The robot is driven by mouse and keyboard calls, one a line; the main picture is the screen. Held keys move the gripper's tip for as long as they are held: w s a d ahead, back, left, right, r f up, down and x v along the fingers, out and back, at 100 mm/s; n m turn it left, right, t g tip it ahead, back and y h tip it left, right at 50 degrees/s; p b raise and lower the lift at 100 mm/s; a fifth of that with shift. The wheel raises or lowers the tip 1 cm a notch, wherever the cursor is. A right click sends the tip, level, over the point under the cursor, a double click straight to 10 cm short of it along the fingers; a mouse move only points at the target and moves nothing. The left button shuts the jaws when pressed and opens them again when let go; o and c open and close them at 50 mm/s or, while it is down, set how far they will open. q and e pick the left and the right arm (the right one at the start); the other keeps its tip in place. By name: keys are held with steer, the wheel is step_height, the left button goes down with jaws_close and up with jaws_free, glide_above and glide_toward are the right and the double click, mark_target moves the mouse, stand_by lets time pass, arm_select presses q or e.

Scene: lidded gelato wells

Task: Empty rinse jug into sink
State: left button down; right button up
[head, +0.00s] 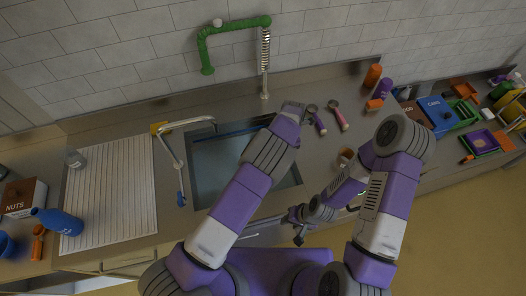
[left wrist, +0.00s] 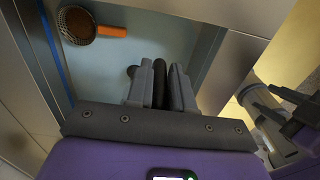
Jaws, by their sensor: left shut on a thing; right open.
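The sink (head: 215,165) is a sunken steel basin in the middle of the counter, partly covered by my left arm. In the left wrist view the pale sink floor (left wrist: 105,65) lies below the gripper. My left gripper (left wrist: 162,75) is shut on a dark, handle-like thing (left wrist: 159,82). I cannot make out the rinse jug's body or whether this is its handle. In the head view the left gripper is hidden behind my arm.
A strainer with an orange handle (left wrist: 110,31) lies in the sink. A tap (head: 172,155) stands at the sink's left, beside a ribbed drainboard (head: 110,190) and a blue bottle (head: 58,221). Two scoops (head: 338,116) lie right.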

arm_select(q)
steer(key=w+d+r+b, duration=0.1)
steer(key=d+r, duration=0.3)
steer(key=d, duration=0.2)
steer(key=shift+w, duration=0.2)
stand_by(0.5)
